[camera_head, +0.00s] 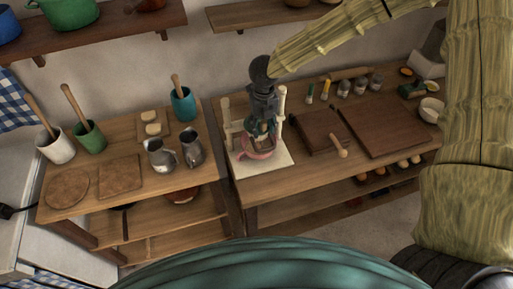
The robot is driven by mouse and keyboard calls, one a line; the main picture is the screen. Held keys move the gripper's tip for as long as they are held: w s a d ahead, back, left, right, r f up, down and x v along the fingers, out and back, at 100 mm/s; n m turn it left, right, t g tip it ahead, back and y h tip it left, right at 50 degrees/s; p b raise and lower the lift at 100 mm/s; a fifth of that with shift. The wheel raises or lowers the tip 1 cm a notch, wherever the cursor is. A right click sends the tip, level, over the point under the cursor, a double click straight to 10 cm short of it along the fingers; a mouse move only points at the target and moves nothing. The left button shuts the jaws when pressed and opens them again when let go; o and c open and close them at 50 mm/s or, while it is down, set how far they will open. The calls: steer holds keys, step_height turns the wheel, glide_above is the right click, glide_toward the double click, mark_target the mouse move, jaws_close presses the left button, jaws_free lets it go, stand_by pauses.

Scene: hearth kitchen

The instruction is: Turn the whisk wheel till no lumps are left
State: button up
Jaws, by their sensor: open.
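A whisk stand with a cream base board (277,168) and pale upright posts (281,104) stands at the left end of the right-hand wooden table. A reddish-pink bowl (255,155) sits on the board between the posts. My gripper (263,130) points down over the bowl, between the posts, with its fingers open. It hides most of the whisk and its wheel. I cannot tell whether the fingers touch the wheel. The bowl's contents are too small and covered to judge for lumps.
A wooden box (318,131), a large brown board (385,130) and several small jars lie right of the stand. Two metal jugs (160,155), (191,147) and a teal crock (184,105) stand on the left table (140,190). A narrow gap separates the tables. Shelves hang above.

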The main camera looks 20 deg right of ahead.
steer(key=shift+r, duration=0.1)
steer(key=shift+r, duration=3.9)
